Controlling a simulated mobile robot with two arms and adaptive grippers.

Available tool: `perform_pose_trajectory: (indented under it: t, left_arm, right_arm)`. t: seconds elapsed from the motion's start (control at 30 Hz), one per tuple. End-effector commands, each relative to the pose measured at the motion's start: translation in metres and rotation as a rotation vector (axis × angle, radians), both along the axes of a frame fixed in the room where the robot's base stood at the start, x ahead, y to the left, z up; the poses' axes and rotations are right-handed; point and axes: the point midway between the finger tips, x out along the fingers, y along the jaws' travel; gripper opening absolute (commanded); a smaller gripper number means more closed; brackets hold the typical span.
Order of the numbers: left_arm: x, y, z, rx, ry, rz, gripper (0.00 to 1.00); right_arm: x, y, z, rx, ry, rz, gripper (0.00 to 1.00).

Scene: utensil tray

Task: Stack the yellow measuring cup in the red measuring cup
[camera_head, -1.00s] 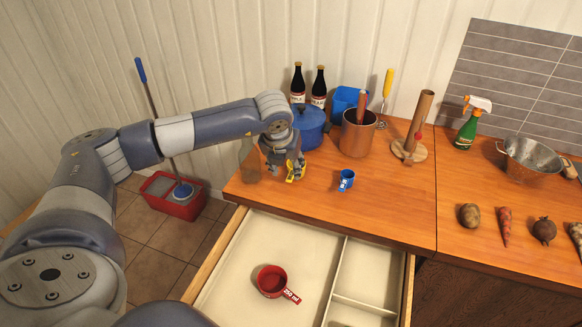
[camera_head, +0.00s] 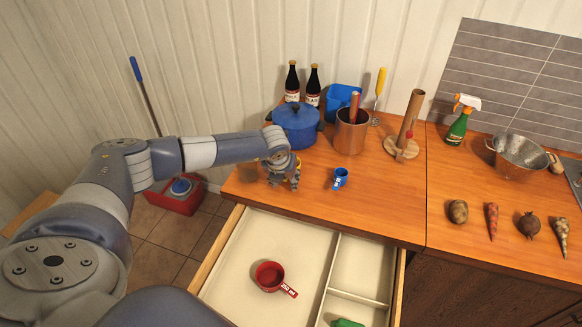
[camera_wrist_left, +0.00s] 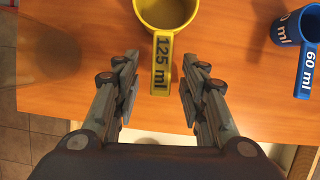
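The yellow measuring cup (camera_wrist_left: 165,12), marked 125 ml, stands on the wooden counter; in the head view it is mostly hidden by my left gripper (camera_head: 283,181). In the left wrist view my left gripper (camera_wrist_left: 159,65) is open, its fingers on either side of the yellow cup's handle with gaps on both sides. Whether the fingertips are low enough to be level with the handle is unclear. The red measuring cup (camera_head: 269,275), marked 250 ml, sits in the large compartment of the open drawer, opening up, handle to the lower right. My right gripper is not in view.
A small blue measuring cup (camera_head: 339,179) stands just right of my left gripper; it also shows in the wrist view (camera_wrist_left: 290,27). A blue pot (camera_head: 297,127), bottles (camera_head: 313,86) and a copper pot (camera_head: 350,132) stand behind. A green object (camera_head: 346,323) lies in the drawer's smaller compartment.

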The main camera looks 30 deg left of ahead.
Motion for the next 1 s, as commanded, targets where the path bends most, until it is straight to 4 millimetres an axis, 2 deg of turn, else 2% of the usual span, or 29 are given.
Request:
perform_pose_trajectory:
  t: [0.17,0.33,0.37,0.77,1.0]
  left_arm:
    - [0.000,0.000,0.000,0.000,0.000,0.000,0.39]
    - [0.000,0.000,0.000,0.000,0.000,0.000,0.03]
    - [0.000,0.000,0.000,0.000,0.000,0.000,0.00]
    - [0.000,0.000,0.001,-0.001,-0.001,0.001,0.00]
    - [0.001,0.000,0.018,-0.002,-0.005,0.000,0.00]
  right_arm:
    - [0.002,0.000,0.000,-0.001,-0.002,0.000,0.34]
    - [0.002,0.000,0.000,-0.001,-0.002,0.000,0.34]
    - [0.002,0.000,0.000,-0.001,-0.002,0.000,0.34]
    - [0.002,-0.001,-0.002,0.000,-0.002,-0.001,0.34]
    - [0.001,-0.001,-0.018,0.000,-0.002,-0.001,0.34]
